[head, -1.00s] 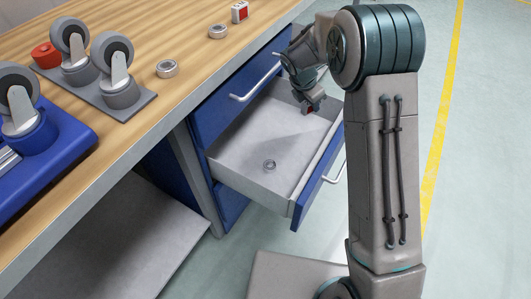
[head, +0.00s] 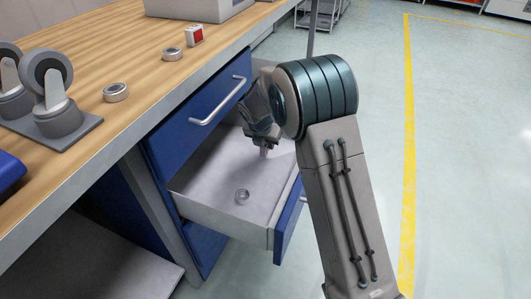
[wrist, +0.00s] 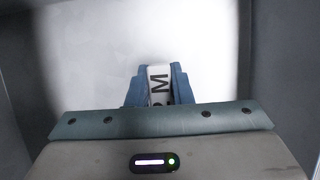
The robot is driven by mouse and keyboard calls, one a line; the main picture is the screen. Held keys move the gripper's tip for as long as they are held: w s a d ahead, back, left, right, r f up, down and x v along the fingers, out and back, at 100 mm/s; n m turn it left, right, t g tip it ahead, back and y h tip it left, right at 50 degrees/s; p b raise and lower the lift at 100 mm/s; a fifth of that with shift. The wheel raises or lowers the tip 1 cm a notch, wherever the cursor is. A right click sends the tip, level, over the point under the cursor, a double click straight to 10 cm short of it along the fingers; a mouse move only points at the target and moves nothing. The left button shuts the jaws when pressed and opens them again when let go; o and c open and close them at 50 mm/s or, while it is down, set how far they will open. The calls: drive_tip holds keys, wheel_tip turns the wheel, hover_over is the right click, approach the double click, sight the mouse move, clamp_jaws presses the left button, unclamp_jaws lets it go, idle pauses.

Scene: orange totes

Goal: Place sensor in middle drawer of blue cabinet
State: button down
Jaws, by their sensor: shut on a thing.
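The blue cabinet (head: 200,110) stands under the wooden bench top. Its middle drawer (head: 200,185) is pulled out, with a pale grey inside and a blue front. My gripper (head: 265,148) is over the far part of this drawer, pointing down, partly hidden by my arm. In the wrist view my gripper (wrist: 159,90) is shut on a white piece with dark lettering, which I take to be the sensor (wrist: 158,82). The pale drawer floor (wrist: 150,35) lies beyond it. I cannot tell whether the sensor touches the floor.
A small metal ring (head: 242,196) lies on the drawer floor. The closed upper drawer's handle (head: 218,102) juts out above. Drawer walls (wrist: 27,70) flank my gripper.

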sight(266, 149)
drive_tip(key=shift+f+b, duration=0.3)
drive_tip(key=shift+f, duration=1.15)
drive_tip(key=shift+f, duration=0.1)
drive_tip(key=c, duration=1.3)
unclamp_jaws()
